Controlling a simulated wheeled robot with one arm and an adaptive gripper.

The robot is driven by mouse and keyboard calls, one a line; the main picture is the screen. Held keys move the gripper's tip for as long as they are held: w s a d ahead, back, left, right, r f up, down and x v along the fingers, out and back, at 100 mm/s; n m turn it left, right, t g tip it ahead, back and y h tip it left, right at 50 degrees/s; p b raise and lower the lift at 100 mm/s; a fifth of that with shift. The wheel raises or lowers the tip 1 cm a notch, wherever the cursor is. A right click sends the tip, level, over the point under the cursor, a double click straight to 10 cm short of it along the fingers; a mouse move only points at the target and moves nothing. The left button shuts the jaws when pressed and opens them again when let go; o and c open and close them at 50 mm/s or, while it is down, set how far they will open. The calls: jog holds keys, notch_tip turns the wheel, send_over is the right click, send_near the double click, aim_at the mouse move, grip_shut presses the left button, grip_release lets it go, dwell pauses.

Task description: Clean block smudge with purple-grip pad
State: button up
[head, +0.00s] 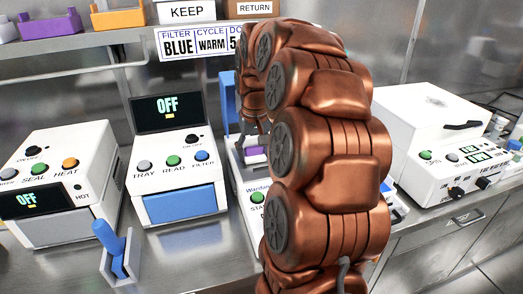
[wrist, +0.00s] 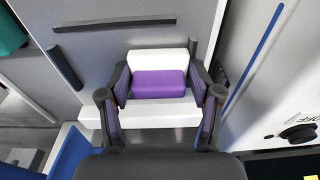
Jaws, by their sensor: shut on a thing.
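The pad's purple grip (wrist: 160,84) sits between the two dark fingers of my gripper (wrist: 159,79) in the wrist view. The gripper is shut on the purple grip, one finger at each side. A white part (wrist: 164,62) shows just beyond the purple grip, and a white ledge (wrist: 150,116) shows below it. I cannot tell whether the pad rests on the ledge. In the head view a bit of purple (head: 255,154) shows left of my copper arm, which hides most of the gripper. I cannot make out the block or a smudge.
A white sealing machine (head: 62,165) and a reader with a blue tray front (head: 180,203) stand at left. A blue lever (head: 108,243) stands before them. A large white box machine (head: 430,115) is at right. A shelf (head: 105,38) holds KEEP (head: 186,12) and RETURN (head: 254,8) boxes.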

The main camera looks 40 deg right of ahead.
jog(key=shift+w+a, duration=0.15)
jog(key=shift+a, duration=0.2)
jog(key=shift+c, duration=0.2)
jog(key=shift+s+d+r, duration=0.2)
jog(key=shift+s+d, duration=0.1)
jog(key=shift+d, duration=0.1)
jog(key=shift+s+d+f, duration=0.1)
jog(key=shift+s+d, duration=0.35)
jog(key=shift+d, duration=0.4)
jog(key=shift+s+d, duration=0.4)
jog(key=shift+d, duration=0.4)
jog(key=shift+s+d+f, duration=0.1)
jog(key=shift+s+d, duration=0.35)
jog(key=shift+d, duration=0.4)
jog(key=shift+r, duration=0.2)
jog(key=shift+r+p, duration=0.95)
jog(key=shift+r, duration=1.95)
jog(key=shift+r, duration=0.1)
jog(key=shift+r+p, duration=0.65)
jog(key=shift+r, duration=0.7)
